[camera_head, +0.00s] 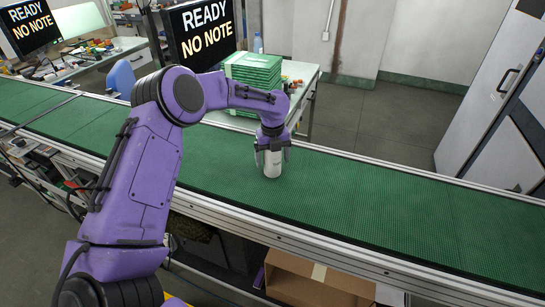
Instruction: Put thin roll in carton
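A thin white roll (272,166) stands upright on the green conveyor belt, near the middle of the head view. My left gripper (272,152) points down over it from above, with one dark finger on each side of the roll. The fingers are close to the roll's sides, but I cannot tell whether they press on it. The gripper hides the roll's upper end. An open brown cardboard carton (300,282) is low in the picture, below and in front of the conveyor's near edge. Its lower part is cut off. My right gripper is not in view.
The green conveyor (400,215) runs across the view with metal side rails, and is clear right of the roll. Behind it, a table bears a stack of green boxes (253,70) and a bottle. Monitors stand at the back left, and a grey cabinet (500,100) at the right.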

